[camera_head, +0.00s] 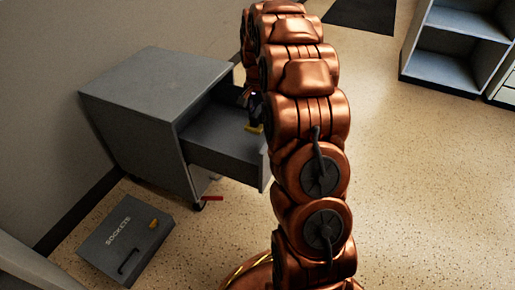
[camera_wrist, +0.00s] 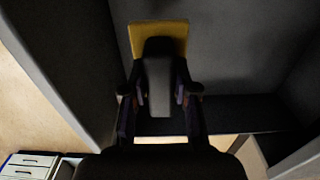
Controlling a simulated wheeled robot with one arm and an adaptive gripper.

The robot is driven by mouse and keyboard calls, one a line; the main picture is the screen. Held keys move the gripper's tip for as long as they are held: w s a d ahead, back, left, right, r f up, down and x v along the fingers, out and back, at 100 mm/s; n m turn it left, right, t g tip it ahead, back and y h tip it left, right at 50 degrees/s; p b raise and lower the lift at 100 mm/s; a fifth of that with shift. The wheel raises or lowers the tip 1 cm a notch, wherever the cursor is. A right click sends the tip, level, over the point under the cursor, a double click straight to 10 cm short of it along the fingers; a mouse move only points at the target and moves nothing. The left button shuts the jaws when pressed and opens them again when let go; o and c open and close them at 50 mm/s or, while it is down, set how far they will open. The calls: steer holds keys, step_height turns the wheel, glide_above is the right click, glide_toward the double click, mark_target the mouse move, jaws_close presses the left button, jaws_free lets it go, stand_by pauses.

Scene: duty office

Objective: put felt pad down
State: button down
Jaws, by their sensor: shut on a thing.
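The felt pad appears as a flat yellow square piece (camera_wrist: 160,36) in the wrist view, just past my fingertips. A small yellow bit of it shows in the head view (camera_head: 255,128), at the open drawer (camera_head: 215,150) of the grey cabinet (camera_head: 150,90). My gripper (camera_wrist: 160,95) is shut, with a dark grey block between its fingers and the yellow piece at the block's far end. I cannot tell whether the block and the yellow piece are one thing. In the head view my arm hides most of the gripper and the drawer's right side. Dark grey walls surround the pad in the wrist view.
A grey case marked SOCKETS (camera_head: 125,238) lies on the floor left of the drawer. A small red piece (camera_head: 212,198) shows near the cabinet's foot. A grey shelf unit (camera_head: 458,45) stands at the back right. The speckled floor (camera_head: 420,190) at right is clear.

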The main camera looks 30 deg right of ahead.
step_height(320, 180, down, 10)
steer(key=b, duration=0.3)
steer(key=shift+r, duration=0.1)
stand_by(0.3)
steer(key=c, duration=0.9)
jaws_free()
